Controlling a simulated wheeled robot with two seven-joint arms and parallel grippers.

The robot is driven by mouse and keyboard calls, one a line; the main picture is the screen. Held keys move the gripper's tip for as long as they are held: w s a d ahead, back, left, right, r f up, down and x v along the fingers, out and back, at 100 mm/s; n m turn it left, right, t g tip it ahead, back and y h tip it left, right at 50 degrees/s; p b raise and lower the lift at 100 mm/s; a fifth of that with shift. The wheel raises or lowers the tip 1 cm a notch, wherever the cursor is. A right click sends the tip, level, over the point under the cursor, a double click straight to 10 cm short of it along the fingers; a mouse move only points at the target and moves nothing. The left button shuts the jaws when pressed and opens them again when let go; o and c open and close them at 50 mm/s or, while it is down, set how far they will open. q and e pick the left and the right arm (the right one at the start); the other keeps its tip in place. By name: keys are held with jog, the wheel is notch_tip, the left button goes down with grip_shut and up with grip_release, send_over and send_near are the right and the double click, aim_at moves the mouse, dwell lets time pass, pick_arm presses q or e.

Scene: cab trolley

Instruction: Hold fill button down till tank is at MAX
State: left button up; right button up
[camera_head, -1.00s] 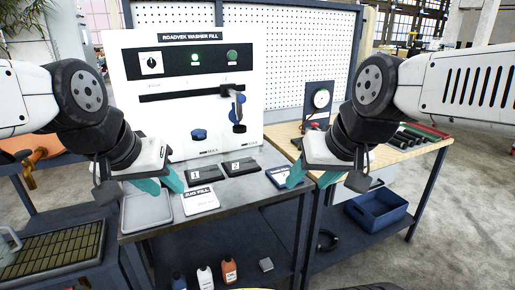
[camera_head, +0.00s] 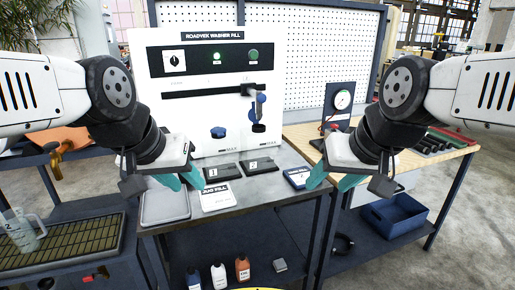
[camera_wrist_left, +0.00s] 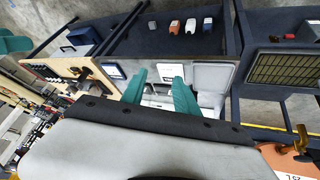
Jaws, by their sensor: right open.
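The white washer fill panel (camera_head: 290,120) stands at the back of the metal bench. Its black strip carries a selector dial (camera_head: 174,61), a lit green round (camera_head: 217,57) and a darker green round button (camera_head: 254,55). I cannot read which is the fill button. Below are a dark slot (camera_head: 200,92), a blue knob (camera_head: 218,132) and a blue-handled valve (camera_head: 258,108). No tank level is readable. My left gripper (camera_head: 183,179) is open and empty, in front of and below the panel; its fingers show apart in the left wrist view (camera_wrist_left: 160,92). My right gripper (camera_head: 334,179) is open and empty, right of the panel.
Plates marked 1 (camera_head: 222,173) and 2 (camera_head: 259,165), a jug fill card (camera_head: 217,198) and a grey tray (camera_head: 166,206) lie on the bench. A clear jug (camera_head: 22,231) stands at left. Bottles stand below.

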pick_arm(q)
grip_shut()
dwell(1.8)
